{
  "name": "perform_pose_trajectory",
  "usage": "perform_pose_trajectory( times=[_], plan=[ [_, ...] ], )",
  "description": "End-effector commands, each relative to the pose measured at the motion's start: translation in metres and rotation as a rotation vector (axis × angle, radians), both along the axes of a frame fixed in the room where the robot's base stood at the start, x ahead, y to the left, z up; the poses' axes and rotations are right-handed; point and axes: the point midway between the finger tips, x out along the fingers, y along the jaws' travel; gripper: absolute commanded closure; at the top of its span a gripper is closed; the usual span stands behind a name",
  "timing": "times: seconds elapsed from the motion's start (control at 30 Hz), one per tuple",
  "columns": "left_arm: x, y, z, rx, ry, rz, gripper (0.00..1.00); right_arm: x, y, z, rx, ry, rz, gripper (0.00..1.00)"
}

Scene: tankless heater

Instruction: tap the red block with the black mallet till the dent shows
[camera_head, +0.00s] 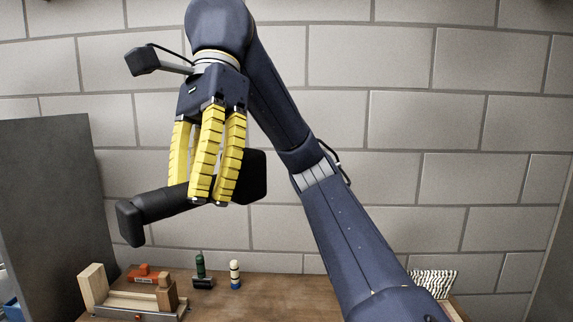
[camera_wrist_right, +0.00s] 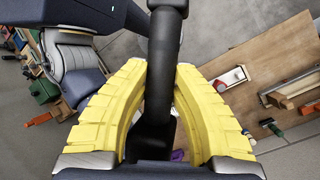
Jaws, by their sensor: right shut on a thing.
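The black mallet (camera_head: 165,204) is held high above the table by my right gripper (camera_head: 213,196), whose yellow segmented fingers are shut around it. Its bar slants from lower left to a wider dark part behind the fingers. In the right wrist view the black mallet (camera_wrist_right: 162,65) runs upright between the yellow fingers. A red block (camera_head: 148,273) lies on the table at the back left, well below the mallet and apart from it. I cannot make out a dent on it. My left gripper is not in view.
A wooden rack (camera_head: 130,301) stands at the table's left front. A green-topped object (camera_head: 200,266) and a cream-and-blue peg (camera_head: 235,274) stand right of it. A striped block (camera_head: 433,283) is at the right. The wooden table (camera_head: 280,295) is clear in the middle; a grey panel (camera_head: 50,200) rises at left.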

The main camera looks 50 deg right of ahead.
Motion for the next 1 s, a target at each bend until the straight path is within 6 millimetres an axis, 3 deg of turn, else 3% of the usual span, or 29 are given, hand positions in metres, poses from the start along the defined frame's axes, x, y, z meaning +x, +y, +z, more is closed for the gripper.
perform_pose_trajectory(
  times=[0.2,0.5,0.8,1.0],
  plan=[
    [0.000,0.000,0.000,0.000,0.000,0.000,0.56,0.071,0.009,-0.057,0.000,0.007,-0.069,1.00],
    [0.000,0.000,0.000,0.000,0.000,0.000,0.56,0.148,0.003,-0.156,0.000,0.007,-0.128,1.00],
    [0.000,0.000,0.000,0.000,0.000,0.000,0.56,0.193,-0.014,-0.259,0.000,0.006,-0.148,1.00],
    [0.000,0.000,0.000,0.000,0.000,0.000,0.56,0.205,-0.024,-0.308,0.000,0.005,-0.148,1.00]
  ],
)
